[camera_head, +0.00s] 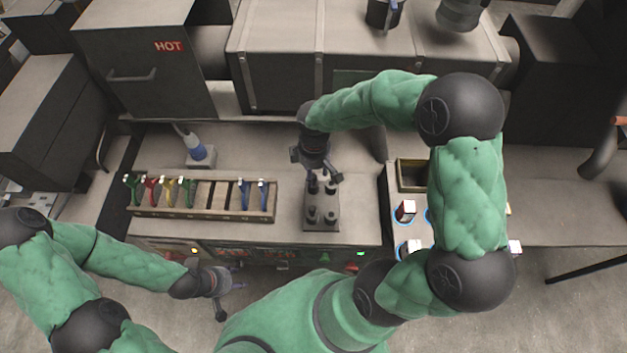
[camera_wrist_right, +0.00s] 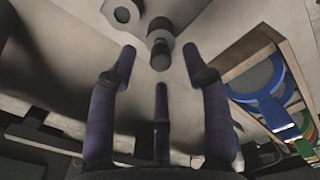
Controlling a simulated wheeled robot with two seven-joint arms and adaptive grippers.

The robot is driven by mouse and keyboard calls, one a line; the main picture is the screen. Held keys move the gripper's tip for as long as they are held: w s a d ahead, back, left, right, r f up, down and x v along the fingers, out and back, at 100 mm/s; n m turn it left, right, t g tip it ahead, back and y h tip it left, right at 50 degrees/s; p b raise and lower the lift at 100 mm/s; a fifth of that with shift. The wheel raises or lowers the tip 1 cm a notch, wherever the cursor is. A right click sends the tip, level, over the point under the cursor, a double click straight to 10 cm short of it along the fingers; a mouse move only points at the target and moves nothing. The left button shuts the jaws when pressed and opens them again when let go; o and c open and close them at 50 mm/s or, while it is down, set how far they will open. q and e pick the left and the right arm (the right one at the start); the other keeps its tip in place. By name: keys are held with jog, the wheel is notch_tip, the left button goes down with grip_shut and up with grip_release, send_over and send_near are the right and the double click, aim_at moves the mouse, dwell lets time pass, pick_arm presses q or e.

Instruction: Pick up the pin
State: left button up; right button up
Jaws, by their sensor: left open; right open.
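Several dark pins stand upright on a grey plate (camera_head: 321,228) in the middle of the workbench; the front ones show clearly, including one pin (camera_head: 330,216). My right gripper (camera_head: 318,170) is open above the rear part of this plate and partly covers the pins there. In the right wrist view, a dark stepped pin (camera_wrist_right: 159,40) stands just beyond the open fingers (camera_wrist_right: 165,78), roughly in line with the gap between them. The fingers look empty, and I cannot tell whether they touch the pin. My left gripper (camera_head: 228,292) is open and empty in front of the bench.
A wooden rack (camera_head: 205,212) with coloured clip-like items stands left of the plate. A white and blue device (camera_head: 198,150) is behind it. A large machine marked HOT (camera_head: 150,75) fills the back.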

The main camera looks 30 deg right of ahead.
aim_at(314, 176)
notch_tip(314, 176, down, 4)
jog(key=shift+w+r+b, duration=0.1)
jog(key=shift+r+b, duration=0.15)
jog(key=shift+b, duration=0.05)
grip_shut()
jog(key=shift+r, duration=0.15)
